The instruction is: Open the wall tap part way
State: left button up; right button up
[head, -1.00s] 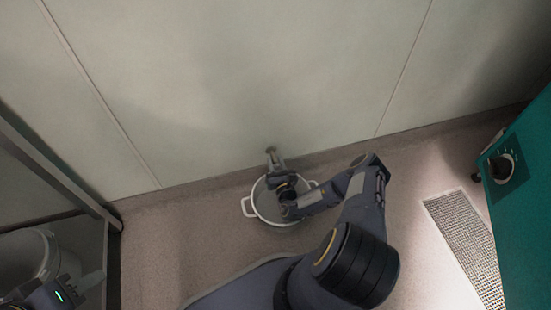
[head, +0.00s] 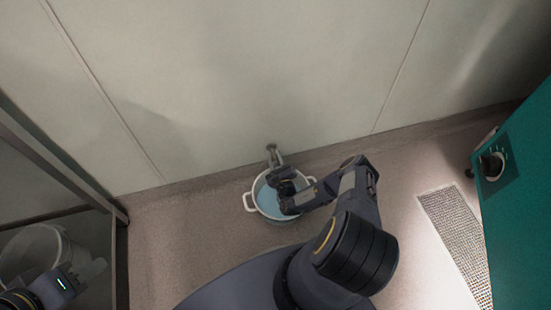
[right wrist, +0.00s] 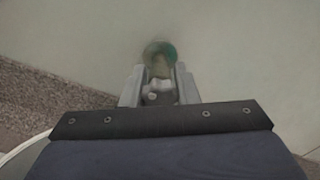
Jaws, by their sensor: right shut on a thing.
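The wall tap (head: 272,152) sticks out low on the pale wall, above a white two-handled pot (head: 253,201) on the floor. Light blue liquid (head: 268,203) shows in the pot. My right gripper (head: 276,166) is at the tap, over the pot, and its wrist hides part of both. In the right wrist view, my right gripper (right wrist: 158,84) is shut on a whitish part of the tap (right wrist: 158,90). A round, blurred greenish part (right wrist: 160,54) shows just beyond the fingertips. My left gripper (head: 96,270) is at the lower left, away from the tap; its jaw opening is unclear.
A teal cabinet with a dark knob (head: 491,166) stands on the right. A floor grate (head: 455,235) lies beside it. A framed glass enclosure is on the left, with a white bucket (head: 66,248) seen there near my left gripper. The floor around the pot is clear.

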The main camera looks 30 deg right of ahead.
aim_at(278, 165)
dwell(0.4)
jog(key=o, duration=1)
jog(key=shift+c, duration=0.2)
jog(key=p+v, duration=0.2)
jog(key=v, duration=0.4)
jog(key=shift+s, duration=0.4)
jog(key=shift+s+a, duration=0.2)
jog(key=shift+s, duration=0.35)
